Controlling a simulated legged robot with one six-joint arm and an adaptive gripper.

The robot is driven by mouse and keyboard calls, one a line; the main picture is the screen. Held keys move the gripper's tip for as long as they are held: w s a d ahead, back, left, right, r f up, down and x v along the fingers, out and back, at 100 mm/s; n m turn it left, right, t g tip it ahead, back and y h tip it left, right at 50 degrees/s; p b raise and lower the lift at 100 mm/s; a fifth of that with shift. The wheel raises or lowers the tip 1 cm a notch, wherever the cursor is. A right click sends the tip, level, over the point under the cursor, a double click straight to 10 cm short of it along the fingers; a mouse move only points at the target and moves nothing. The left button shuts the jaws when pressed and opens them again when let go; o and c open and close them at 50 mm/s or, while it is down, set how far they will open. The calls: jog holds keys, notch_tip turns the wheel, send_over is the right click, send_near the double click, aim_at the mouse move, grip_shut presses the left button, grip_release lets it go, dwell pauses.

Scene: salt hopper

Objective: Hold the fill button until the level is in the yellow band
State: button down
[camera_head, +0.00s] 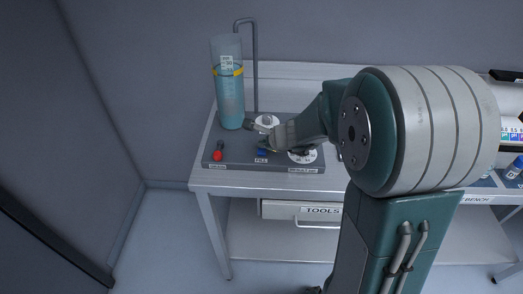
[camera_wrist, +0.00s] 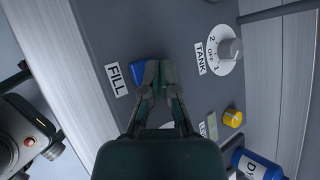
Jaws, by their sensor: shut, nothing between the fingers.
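The clear cylinder (camera_head: 231,100) stands upright at the back left of the grey panel, holding teal liquid. A yellow band (camera_head: 229,72) rings its upper part. The liquid surface appears close to the band, but I cannot tell exactly where. The blue fill button (camera_head: 261,152) is at the panel's front, beside its FILL label; it also shows in the wrist view (camera_wrist: 138,72). My gripper (camera_wrist: 154,66) is shut and empty, its fingertips over the button's right edge. I cannot tell whether they press it. In the head view my gripper (camera_head: 267,147) partly hides the button.
A red control (camera_head: 217,155) sits at the panel's left front. A tank selector dial (camera_wrist: 228,48) and a yellow button (camera_wrist: 232,118) lie right of the fingers in the wrist view. A white dial (camera_head: 302,157) is at the panel's right. A tools drawer (camera_head: 315,211) is below.

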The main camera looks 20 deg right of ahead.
aim_at(263, 151)
jog(key=shift+r, duration=2.5)
